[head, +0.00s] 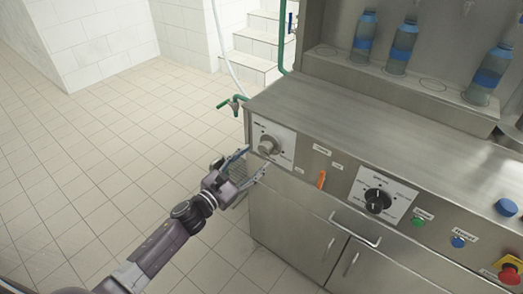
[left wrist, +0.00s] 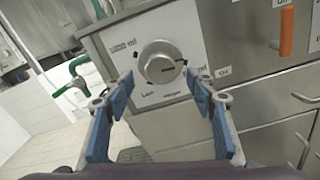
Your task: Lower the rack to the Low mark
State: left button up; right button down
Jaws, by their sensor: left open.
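A round grey knob (head: 268,146) sits on a white plate (head: 285,150) at the left end of the machine's steel front. In the left wrist view the knob (left wrist: 162,62) is ahead, between and beyond my fingers; small marks and labels surround it, too blurred to read surely. A dark line shows on the knob's right side. My left gripper (head: 254,163) is open and empty just in front of and below the knob, apart from it. Its blue-padded fingers show in the left wrist view (left wrist: 163,98). A steel ledge (head: 402,82) holds blue-capped bottles; I cannot tell if it is the rack. My right gripper is out of view.
An orange switch (head: 321,180) and a black dial (head: 377,201) are right of the knob. Green (head: 418,222) and blue (head: 458,242) buttons and a red emergency button (head: 510,275) follow. A green-handled tap (head: 233,103) stands left. Cabinet handles (head: 355,229) jut out below. The tiled floor left is clear.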

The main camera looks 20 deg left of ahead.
aim_at(263, 151)
pick_arm(q)
jog(key=x, duration=0.4)
jog(key=shift+w+d, duration=0.25)
jog(key=shift+w, duration=0.4)
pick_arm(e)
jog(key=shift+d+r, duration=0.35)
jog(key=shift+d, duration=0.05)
pick_arm(q)
jog(key=shift+c, duration=0.4)
jog(key=c, duration=1.1)
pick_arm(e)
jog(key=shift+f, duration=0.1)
